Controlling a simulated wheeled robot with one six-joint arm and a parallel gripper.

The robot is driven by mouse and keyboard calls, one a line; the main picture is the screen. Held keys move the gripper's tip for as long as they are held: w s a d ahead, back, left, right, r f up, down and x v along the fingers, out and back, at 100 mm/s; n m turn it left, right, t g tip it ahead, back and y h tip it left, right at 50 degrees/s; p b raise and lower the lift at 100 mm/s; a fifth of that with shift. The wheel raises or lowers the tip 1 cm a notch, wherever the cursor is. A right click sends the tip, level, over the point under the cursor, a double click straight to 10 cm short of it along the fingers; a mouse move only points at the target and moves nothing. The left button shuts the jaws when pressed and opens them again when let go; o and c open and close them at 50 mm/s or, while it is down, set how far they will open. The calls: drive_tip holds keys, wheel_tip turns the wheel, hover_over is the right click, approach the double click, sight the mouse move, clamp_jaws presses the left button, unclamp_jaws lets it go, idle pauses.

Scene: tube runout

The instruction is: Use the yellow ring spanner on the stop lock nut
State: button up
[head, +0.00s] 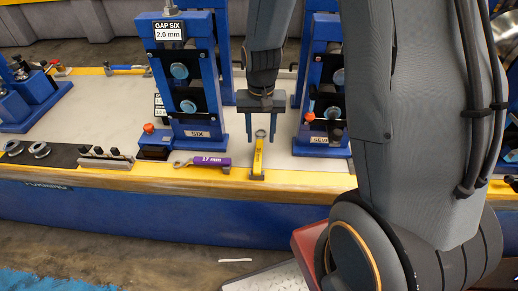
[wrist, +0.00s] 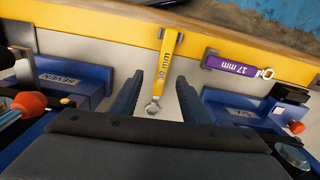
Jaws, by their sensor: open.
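The yellow ring spanner (head: 258,155) lies on the bench's front part, between the stands marked SIX and SEVEN. Its ring end points away from the front edge. In the wrist view the yellow spanner (wrist: 168,62) has its ring end between the two fingers and its handle running towards the yellow bench edge. My gripper (head: 261,111) is open and empty above the ring end. Its fingers also show in the wrist view (wrist: 160,78), one on each side of the spanner, apart from it. I cannot pick out the stop lock nut in either view.
A purple 17 mm spanner (head: 203,161) lies left of the yellow one. The blue SIX stand (head: 186,80) and SEVEN stand (head: 322,135) rise close on either side of my gripper, with red-orange knobs low down. Pale bench surface (head: 105,105) is clear further left.

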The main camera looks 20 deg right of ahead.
sight(259, 150)
drive_tip(key=shift+w+f+m+p, duration=0.3)
drive_tip(key=shift+w+f+m, duration=0.1)
drive_tip(key=shift+w+f, duration=0.65)
drive_tip(key=shift+f+p, duration=1)
drive_tip(key=shift+f, duration=2.95)
clamp_jaws()
